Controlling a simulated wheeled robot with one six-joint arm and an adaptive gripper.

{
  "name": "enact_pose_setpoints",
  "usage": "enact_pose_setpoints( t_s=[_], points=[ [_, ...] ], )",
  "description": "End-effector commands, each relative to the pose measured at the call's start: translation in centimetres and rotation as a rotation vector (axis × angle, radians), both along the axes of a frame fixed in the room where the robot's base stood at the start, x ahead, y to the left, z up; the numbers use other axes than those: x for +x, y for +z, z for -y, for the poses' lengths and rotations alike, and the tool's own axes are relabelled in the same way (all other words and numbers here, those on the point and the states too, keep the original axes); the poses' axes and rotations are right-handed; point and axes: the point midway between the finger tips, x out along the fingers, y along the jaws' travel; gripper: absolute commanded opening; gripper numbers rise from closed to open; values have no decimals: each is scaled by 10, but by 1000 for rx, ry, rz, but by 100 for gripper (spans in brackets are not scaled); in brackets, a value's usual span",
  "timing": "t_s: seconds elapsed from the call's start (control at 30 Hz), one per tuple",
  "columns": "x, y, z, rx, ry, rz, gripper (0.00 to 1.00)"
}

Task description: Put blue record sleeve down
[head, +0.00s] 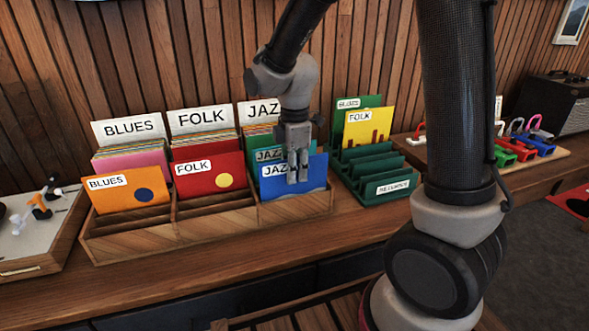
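The blue record sleeve (315,178), with a JAZZ label and a pale blue patch, is upright in the front of the right compartment of the wooden record bin (215,226). My gripper (298,178) points down at the sleeve's upper middle, and its fingers overlap the sleeve in the picture. The fingers look close together. I cannot tell whether they pinch the sleeve or have let go. The sleeve's lower edge is hidden behind the bin's front wall. A green JAZZ sleeve (268,155) stands just behind it.
An orange BLUES sleeve (128,190) and a red FOLK sleeve (210,177) stand in the other compartments. Right of the bin is a green slotted rack (378,175) holding a green and a yellow sleeve. A tray of coloured clamp-like items (520,150) is farther right; a white board (35,235) is left.

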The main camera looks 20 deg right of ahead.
Motion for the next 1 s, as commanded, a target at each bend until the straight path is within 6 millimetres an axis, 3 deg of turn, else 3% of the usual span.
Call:
enact_pose_setpoints(
  t_s=[0.23, 0.7, 1.0],
  points=[
    [1, 12, 0, 1, 0, 3, 27],
    [0, 112, 0, 1, 0, 3, 27],
    [-1, 133, 0, 0, -2, 0, 27]
  ],
)
